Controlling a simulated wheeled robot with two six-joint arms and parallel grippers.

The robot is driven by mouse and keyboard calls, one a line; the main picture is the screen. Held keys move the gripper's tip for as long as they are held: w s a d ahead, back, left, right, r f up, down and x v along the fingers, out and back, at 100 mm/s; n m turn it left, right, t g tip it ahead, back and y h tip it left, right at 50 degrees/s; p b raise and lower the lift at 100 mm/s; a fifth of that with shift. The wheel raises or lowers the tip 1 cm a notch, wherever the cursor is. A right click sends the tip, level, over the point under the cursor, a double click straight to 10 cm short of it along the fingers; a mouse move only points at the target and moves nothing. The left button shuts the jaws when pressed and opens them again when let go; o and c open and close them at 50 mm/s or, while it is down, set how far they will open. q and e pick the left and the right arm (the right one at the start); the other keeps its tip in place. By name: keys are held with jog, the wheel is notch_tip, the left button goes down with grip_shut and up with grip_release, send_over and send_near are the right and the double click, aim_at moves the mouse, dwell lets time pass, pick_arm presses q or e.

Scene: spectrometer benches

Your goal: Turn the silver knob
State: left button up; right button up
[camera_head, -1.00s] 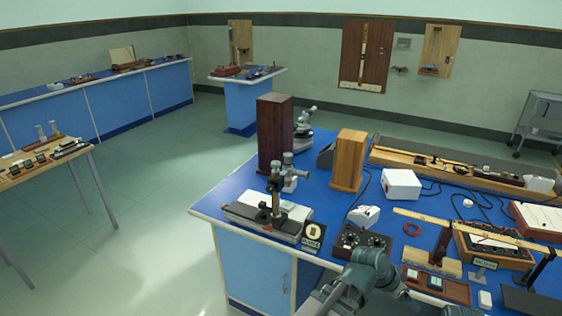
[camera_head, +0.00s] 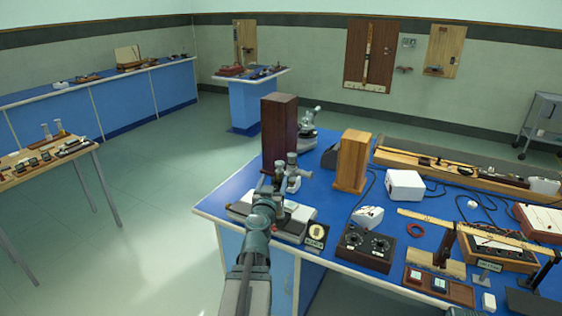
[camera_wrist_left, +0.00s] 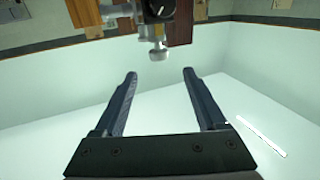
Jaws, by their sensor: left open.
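The silver knob (camera_wrist_left: 158,52) shows at the top centre of the left wrist view, below a dark round part of an instrument. It lies just beyond the fingertips, in line with the gap between them. My left gripper (camera_wrist_left: 160,74) is open and empty, with nothing between its fingers. In the head view the travelling microscope (camera_head: 292,172) stands at the left end of the blue bench, and my left gripper (camera_head: 265,188) is in front of it, hiding part of it. I cannot make out the knob clearly there. My right gripper is not in view.
A dark wooden block (camera_head: 280,133) stands behind the microscope.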

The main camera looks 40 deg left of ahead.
aim_at(280, 164)
pick_arm(q)
jog(key=x, duration=1.4)
jog(key=shift+d, duration=0.2)
grip_shut()
